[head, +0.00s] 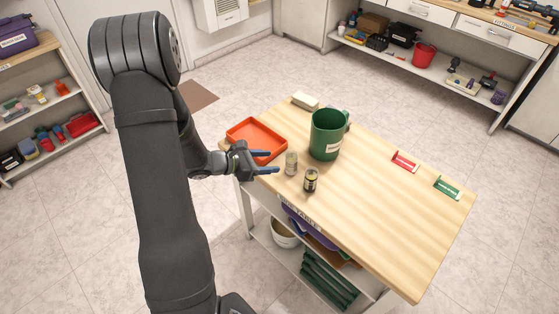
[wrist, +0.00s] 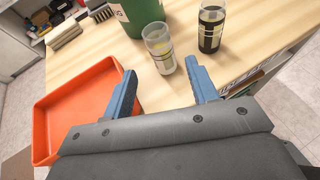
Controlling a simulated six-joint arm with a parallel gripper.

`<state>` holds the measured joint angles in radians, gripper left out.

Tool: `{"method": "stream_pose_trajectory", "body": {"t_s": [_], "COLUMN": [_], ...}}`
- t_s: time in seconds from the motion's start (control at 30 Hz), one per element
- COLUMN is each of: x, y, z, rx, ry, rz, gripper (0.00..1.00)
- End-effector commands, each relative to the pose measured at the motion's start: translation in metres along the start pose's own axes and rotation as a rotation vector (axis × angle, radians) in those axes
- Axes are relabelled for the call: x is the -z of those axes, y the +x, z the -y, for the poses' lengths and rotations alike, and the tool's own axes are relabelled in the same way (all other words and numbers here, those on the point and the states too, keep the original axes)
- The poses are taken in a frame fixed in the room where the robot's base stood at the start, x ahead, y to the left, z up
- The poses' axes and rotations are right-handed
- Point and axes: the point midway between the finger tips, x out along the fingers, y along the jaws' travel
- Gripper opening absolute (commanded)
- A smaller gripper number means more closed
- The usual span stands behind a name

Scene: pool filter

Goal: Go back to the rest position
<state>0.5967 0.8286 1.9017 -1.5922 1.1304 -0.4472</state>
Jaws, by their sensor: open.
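My gripper (head: 268,161) is open and empty, above the near left edge of the wooden table (head: 375,205). Its two blue fingers also show in the wrist view (wrist: 165,92). A clear vial (head: 291,163) with a pale label stands upright just beyond the fingertips; in the wrist view the clear vial (wrist: 159,48) appears between and past them. A dark vial (head: 311,180) stands beside it, also upright, and shows at the upper right of the wrist view (wrist: 211,27). I cannot tell what the vials hold.
An orange tray (head: 238,129) lies left of the gripper and looks empty. A green mug (head: 325,136) stands behind the vials, with a pale block (head: 305,101) farther back. Red (head: 404,162) and green (head: 447,188) labelled pieces lie right. The table's front right is clear.

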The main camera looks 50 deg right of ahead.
Motion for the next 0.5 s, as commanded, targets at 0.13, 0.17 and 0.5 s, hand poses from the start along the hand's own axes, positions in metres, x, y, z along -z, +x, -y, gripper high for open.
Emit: {"method": "stream_pose_trajectory", "body": {"t_s": [0.13, 0.17, 0.5], "x": [0.0001, 0.0001, 0.0002], "y": [-0.0102, -0.0109, -0.0110], "z": [0.0002, 0.0004, 0.0005], "rx": [0.000, 0.000, 0.001], "ry": [-0.001, -0.001, 0.000], "rz": [0.001, 0.001, 0.000], "gripper": [0.53, 0.53, 0.53]}}
